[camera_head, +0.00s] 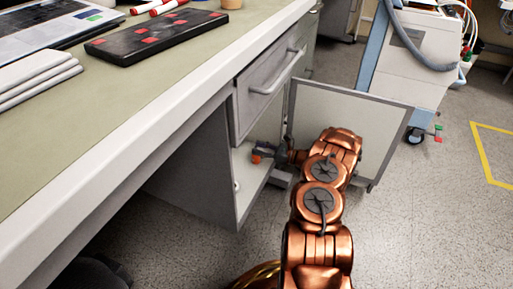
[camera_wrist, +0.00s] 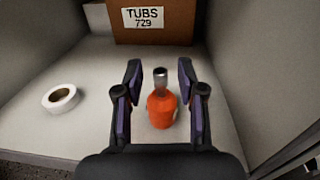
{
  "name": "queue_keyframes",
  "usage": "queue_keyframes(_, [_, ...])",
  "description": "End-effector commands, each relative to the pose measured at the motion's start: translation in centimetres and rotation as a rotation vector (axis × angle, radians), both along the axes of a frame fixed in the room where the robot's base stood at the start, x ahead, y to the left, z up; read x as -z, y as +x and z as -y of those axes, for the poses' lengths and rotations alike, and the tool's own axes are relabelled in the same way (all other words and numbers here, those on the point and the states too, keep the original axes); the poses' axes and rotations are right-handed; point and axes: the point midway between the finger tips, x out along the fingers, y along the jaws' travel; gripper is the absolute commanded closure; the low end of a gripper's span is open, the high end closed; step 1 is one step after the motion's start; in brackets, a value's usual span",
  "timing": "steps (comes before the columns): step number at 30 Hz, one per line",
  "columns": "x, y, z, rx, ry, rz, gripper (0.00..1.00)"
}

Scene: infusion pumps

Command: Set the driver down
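The driver, with an orange handle (camera_wrist: 161,110) and a grey metal shaft (camera_wrist: 160,78), is on the light cabinet floor in the wrist view, between the fingers of my gripper (camera_wrist: 162,95). I cannot tell for sure whether it stands or lies. The two fingers are spread, with a gap on each side of the handle. In the head view my gripper (camera_head: 268,153) reaches into the open cabinet under the desk. A small orange patch of the driver (camera_head: 257,158) shows at its tip.
A brown box (camera_wrist: 155,30) labelled TUBS 729 stands behind the driver. A white tape roll (camera_wrist: 60,99) lies to the left, with bare cabinet floor (camera_wrist: 95,75) between. The open cabinet door (camera_head: 375,130) stands right of my arm, below a closed drawer (camera_head: 270,90).

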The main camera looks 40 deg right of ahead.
Motion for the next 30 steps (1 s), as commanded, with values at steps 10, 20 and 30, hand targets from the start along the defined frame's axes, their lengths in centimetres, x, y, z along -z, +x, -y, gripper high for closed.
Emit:
queue_keyframes(10, [-0.3, -5.4, 4.0, 0.003, -0.003, 0.001, 0.61])
queue_keyframes(20, [0.0, -8.3, 5.9, 0.001, -0.001, -0.001, 0.61])
queue_keyframes(30, [0.0, -8.4, 6.1, 0.001, -0.001, -0.001, 0.61])
